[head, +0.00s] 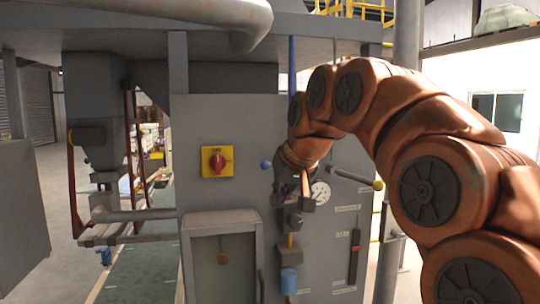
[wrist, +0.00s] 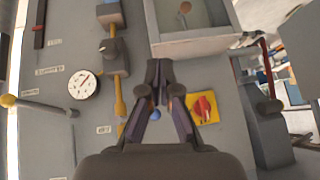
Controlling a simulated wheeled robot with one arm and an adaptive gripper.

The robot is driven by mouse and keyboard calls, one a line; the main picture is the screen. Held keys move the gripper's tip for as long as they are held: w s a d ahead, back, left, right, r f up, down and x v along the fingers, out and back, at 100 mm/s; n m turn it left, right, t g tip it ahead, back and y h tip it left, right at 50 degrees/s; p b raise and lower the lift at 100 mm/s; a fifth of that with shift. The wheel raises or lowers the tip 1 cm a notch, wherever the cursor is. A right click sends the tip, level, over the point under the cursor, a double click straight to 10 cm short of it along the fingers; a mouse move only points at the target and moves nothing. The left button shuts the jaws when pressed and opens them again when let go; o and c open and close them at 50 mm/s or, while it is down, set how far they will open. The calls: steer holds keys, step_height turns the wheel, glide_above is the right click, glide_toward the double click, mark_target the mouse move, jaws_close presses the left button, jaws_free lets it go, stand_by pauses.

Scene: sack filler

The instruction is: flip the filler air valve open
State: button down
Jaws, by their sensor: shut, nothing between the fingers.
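My gripper (wrist: 158,70) is shut and empty, its fingertips together in front of the grey cabinet. In the head view my gripper (head: 279,197) hangs left of the gauge. A blue ball knob (head: 265,165) shows just left of my wrist; in the wrist view the blue knob (wrist: 155,114) shows between the finger bases. A rod with a yellowish ball knob (head: 378,184) sticks out to the right; this yellowish knob also shows in the wrist view (wrist: 8,100). A yellow pipe with a grey valve block (wrist: 114,56) runs beside my fingers. Which handle is the air valve, I cannot tell.
A round gauge (head: 320,193) sits right of the pipe. A yellow plate with a red rotary switch (head: 218,162) is on the left of the cabinet. A box-like recess (head: 222,222) juts out below it. A blue cup (head: 289,280) hangs at the pipe's lower end.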

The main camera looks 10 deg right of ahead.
steer(key=w+d+r+t, duration=0.2)
steer(key=w+r, duration=0.1)
steer(key=r, duration=0.4)
steer(key=w+d+r+m+t, duration=0.1)
steer(key=w+r, duration=0.3)
steer(key=r, duration=0.4)
steer(key=shift+d+t, duration=0.65)
steer(key=shift+t, duration=0.05)
steer(key=shift+w, duration=0.15)
steer(key=s+f+p+x, duration=0.1)
steer(key=f+p+x, duration=0.1)
steer(key=x, duration=1)
steer(key=shift+a+f+p, duration=0.25)
steer(key=shift+a+p, duration=0.1)
steer(key=shift+p, duration=0.3)
steer(key=shift+f, duration=0.1)
steer(key=shift+f, duration=0.1)
steer(key=shift+a+f+b, duration=0.15)
steer(key=shift+b, duration=0.25)
